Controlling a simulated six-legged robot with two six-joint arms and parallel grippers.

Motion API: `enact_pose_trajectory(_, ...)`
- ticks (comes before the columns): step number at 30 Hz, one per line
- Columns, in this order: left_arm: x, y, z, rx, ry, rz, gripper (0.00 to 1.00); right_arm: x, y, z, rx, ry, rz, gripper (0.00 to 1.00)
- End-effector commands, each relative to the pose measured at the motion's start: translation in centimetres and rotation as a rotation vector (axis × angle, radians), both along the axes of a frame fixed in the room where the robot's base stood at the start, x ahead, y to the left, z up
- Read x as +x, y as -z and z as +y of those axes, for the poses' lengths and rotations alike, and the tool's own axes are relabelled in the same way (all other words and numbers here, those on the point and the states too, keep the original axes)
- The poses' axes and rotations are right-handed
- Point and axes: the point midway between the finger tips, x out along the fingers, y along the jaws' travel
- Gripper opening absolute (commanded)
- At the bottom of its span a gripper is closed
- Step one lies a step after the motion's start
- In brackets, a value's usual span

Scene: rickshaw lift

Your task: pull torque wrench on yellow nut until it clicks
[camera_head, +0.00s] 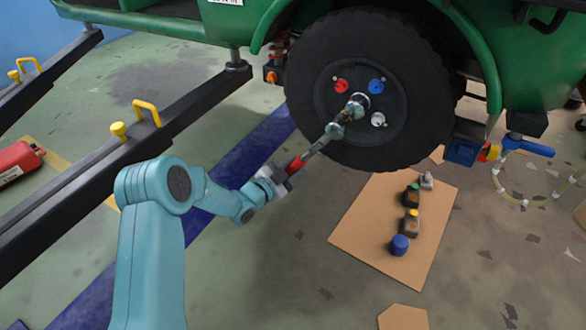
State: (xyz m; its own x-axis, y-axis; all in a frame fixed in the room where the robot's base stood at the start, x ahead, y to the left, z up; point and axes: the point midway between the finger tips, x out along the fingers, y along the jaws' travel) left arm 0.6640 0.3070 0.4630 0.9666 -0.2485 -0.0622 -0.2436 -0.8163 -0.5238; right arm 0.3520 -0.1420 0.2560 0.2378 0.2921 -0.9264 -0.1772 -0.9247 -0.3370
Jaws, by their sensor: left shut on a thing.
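The torque wrench (317,147) slants up and right from my left gripper (281,177) to the wheel hub. My left gripper is shut on the red-marked handle at the wrench's lower end. The wrench's far end lies in front of the lower-left part of the hub of the black wheel (307,80). No yellow nut shows on the hub; the wrench covers that area, so I cannot tell how the socket sits on it. A red nut (341,86), a blue nut (376,86) and a whitish nut (378,120) show around it. My right gripper is out of view.
The green vehicle (535,75) stands above a dark lift beam (85,180) with yellow handles. A brown mat (390,255) with several coloured sockets lies below the wheel. A red canister (17,162) lies at far left. The floor between beam and mat is clear.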

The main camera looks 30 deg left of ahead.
Motion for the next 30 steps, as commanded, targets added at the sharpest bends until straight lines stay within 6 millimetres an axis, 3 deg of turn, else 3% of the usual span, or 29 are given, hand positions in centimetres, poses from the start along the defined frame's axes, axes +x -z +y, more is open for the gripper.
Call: enact_pose_trajectory(30,0.94,-0.16,-0.02,0.000,0.000,-0.004,0.00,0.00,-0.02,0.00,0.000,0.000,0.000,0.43)
